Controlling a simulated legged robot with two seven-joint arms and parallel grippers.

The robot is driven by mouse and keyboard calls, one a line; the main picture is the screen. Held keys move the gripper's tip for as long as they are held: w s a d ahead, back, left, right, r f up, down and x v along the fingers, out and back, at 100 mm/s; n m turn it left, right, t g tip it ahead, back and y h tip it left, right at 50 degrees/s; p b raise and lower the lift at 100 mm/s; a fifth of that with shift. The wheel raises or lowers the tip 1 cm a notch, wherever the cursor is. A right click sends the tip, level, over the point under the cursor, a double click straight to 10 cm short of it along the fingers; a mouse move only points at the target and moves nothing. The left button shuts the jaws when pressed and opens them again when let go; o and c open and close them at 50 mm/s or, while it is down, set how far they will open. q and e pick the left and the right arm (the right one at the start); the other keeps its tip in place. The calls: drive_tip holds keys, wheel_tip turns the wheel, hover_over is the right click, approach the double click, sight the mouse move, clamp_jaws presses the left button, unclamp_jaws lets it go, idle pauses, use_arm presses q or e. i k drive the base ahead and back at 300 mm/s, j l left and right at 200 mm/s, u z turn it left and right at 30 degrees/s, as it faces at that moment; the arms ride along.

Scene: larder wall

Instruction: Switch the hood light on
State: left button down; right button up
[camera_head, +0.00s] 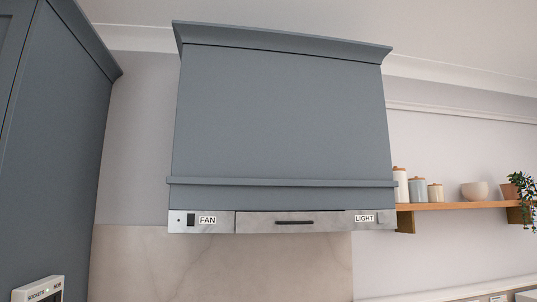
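The blue-grey range hood (280,120) hangs on the wall in the middle of the head view. A metal strip (255,220) runs along its lower front edge. A LIGHT label (364,218) is near the strip's right end; a switch beside it is too small to make out. A FAN label (207,219) is near the left end, with a dark rocker switch (191,219) to its left. The underside of the hood and any lamp are hidden. Neither of my grippers is in view.
A dark handle (294,222) sits mid-strip. A tall blue-grey cabinet (55,150) stands at left, with a labelled panel (38,290) low in front. A wooden shelf (455,206) at right holds jars, a bowl and a plant. Space before the hood looks clear.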

sight(380, 217)
drive_tip(key=i+l, duration=0.15)
drive_tip(key=l, duration=0.25)
drive_tip(key=i+l+u, duration=0.1)
drive_tip(key=l, duration=0.3)
drive_tip(key=i+l, duration=0.2)
drive_tip(key=l, duration=0.2)
drive_tip(key=i+l+u, duration=0.1)
drive_tip(key=l, duration=0.3)
drive_tip(key=i+l, duration=0.2)
drive_tip(key=l, duration=0.2)
drive_tip(key=u, duration=0.05)
